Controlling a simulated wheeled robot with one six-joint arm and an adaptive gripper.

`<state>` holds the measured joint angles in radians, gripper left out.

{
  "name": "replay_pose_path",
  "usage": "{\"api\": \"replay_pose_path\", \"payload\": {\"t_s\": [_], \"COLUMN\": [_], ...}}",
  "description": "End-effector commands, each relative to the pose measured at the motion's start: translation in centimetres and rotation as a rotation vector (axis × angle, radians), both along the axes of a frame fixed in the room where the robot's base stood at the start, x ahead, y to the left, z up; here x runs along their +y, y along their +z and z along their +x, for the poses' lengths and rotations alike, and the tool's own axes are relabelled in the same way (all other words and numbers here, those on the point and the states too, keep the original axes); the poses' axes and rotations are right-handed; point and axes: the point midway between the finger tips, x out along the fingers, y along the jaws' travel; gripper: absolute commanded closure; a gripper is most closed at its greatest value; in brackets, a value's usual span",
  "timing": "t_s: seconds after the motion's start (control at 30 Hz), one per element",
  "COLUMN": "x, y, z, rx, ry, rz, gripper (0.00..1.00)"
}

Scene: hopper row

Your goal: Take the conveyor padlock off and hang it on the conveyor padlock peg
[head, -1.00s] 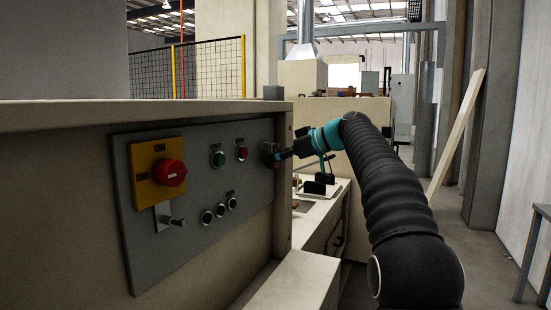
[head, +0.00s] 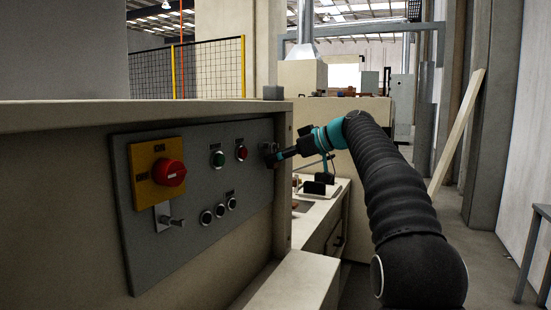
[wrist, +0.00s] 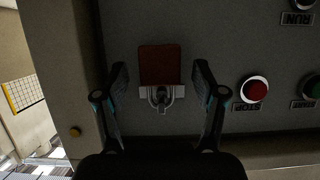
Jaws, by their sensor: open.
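In the wrist view a dark red padlock (wrist: 160,64) is at the end of the grey panel, with its metal shackle (wrist: 162,97) around a fitting on a pale plate (wrist: 146,88). I cannot tell exactly how the shackle sits on the fitting. My gripper (wrist: 160,74) is open, with one finger on each side of the padlock and a gap on both sides. In the head view my gripper (head: 276,159) is at the panel's far right end and mostly hides the padlock. A metal peg on a small plate (head: 165,217) sticks out below the rotary switch.
The control panel (head: 135,255) carries a red rotary switch (head: 170,172) on a yellow plate, a green button (head: 218,159) and a red button (head: 242,153). Small knobs sit below them. A pale ledge (head: 295,283) juts out below the panel.

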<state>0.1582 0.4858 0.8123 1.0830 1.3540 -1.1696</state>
Motion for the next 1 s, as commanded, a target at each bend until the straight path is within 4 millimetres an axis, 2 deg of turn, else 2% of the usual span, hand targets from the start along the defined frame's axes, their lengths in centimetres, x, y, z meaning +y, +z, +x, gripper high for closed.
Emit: {"api": "replay_pose_path", "payload": {"t_s": [0.5, 0.7, 1.0], "x": [-7.5, -8.7, -8.9], "y": [3.6, 4.2, 4.3], "z": [-4.2, -5.0, -5.1], "rx": [-0.002, -0.001, 0.0], "ry": [-0.004, -0.002, 0.0], "rz": [0.0, 0.0, 0.0], "gripper": [0.3, 0.3, 0.3]}}
